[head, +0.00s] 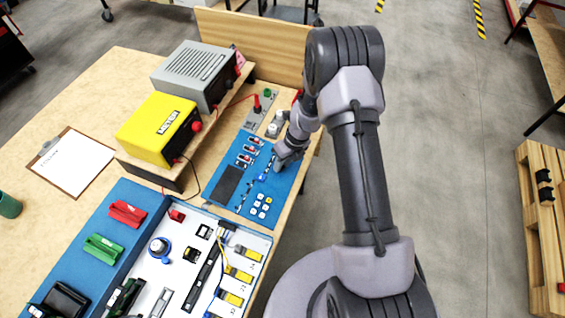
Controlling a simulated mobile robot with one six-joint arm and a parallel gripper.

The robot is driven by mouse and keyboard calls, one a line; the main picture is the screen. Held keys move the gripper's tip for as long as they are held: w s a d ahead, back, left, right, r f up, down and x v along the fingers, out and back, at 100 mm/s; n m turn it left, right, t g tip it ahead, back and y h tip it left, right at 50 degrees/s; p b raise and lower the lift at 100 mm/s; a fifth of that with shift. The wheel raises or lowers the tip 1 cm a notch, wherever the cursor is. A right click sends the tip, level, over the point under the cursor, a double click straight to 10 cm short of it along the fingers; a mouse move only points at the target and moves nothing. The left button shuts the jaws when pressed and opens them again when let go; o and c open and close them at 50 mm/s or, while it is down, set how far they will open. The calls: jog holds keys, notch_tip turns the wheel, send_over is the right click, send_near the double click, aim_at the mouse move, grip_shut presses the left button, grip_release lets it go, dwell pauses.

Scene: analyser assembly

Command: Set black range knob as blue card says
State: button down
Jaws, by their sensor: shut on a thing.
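My gripper (276,166) reaches down to the right part of the blue panel (225,178), in the middle of the head view. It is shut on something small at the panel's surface. The fingers and wrist hide what it is, and I cannot make out the black range knob apart from them. A small blue and white piece (263,177) shows just left of and below the fingertips. I cannot tell whether it is the blue card, and I cannot read any writing.
A dark rectangle (227,183) and several light buttons (262,206) are on the panel. A yellow meter (160,131) and a grey box (197,77) stand behind left on a wooden shelf. A tray (213,221) of parts lies in front. A clipboard (73,162) lies left.

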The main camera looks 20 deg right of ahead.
jog(key=c, duration=1.2)
grip_release()
jog(key=shift+o, duration=0.2)
jog(key=shift+r, duration=0.1)
jog(key=p+v, duration=0.5)
jog(key=v, duration=1.2)
jog(key=shift+s+d+r, duration=0.1)
jog(key=shift+d, duration=0.05)
